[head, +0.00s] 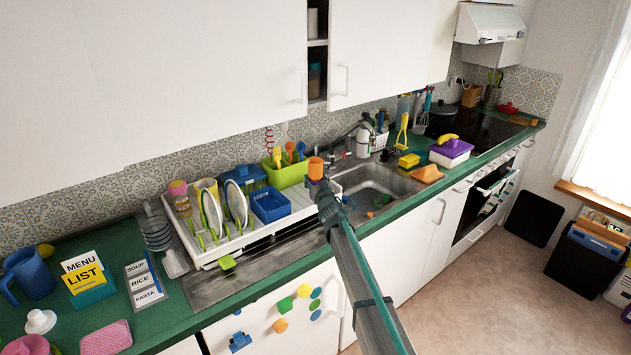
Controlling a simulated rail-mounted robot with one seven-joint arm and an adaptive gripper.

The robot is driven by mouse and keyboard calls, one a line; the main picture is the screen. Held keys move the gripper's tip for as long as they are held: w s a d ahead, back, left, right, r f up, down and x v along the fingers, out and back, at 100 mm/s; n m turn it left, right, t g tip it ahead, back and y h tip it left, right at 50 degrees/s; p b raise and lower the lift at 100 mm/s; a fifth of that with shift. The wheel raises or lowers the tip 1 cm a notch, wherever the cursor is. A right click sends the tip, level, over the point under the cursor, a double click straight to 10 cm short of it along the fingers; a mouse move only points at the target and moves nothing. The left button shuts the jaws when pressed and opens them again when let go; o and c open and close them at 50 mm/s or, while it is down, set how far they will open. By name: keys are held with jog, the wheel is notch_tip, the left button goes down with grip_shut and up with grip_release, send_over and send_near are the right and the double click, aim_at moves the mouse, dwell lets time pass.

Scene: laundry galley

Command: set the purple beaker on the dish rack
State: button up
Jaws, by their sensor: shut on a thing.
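My gripper (319,183) is in front of the sink's left side, small and dark in the head view. It is shut on an orange cup (315,167), which shows upright at its tip, above counter height. The fingers are too small to make out well. I see no clear purple beaker; a small bluish patch sits just under the orange cup, too small to tell. The white dish rack (207,254) stands left of my gripper on the steel drainboard. It holds plates, a blue tub (270,206) and a pink-topped container (179,192).
A purple-lidded tub (451,148) stands farther right. Bare drainboard (200,290) lies in front of the rack. Wall cabinets hang above.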

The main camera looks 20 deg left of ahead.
jog(key=o, duration=1.2)
jog(key=shift+f, duration=0.1)
jog(key=shift+c, duration=0.2)
jog(key=shift+r, duration=0.3)
jog(key=v, duration=1.2)
jog(key=shift+f+b, duration=0.15)
jog(key=shift+b, duration=0.15)
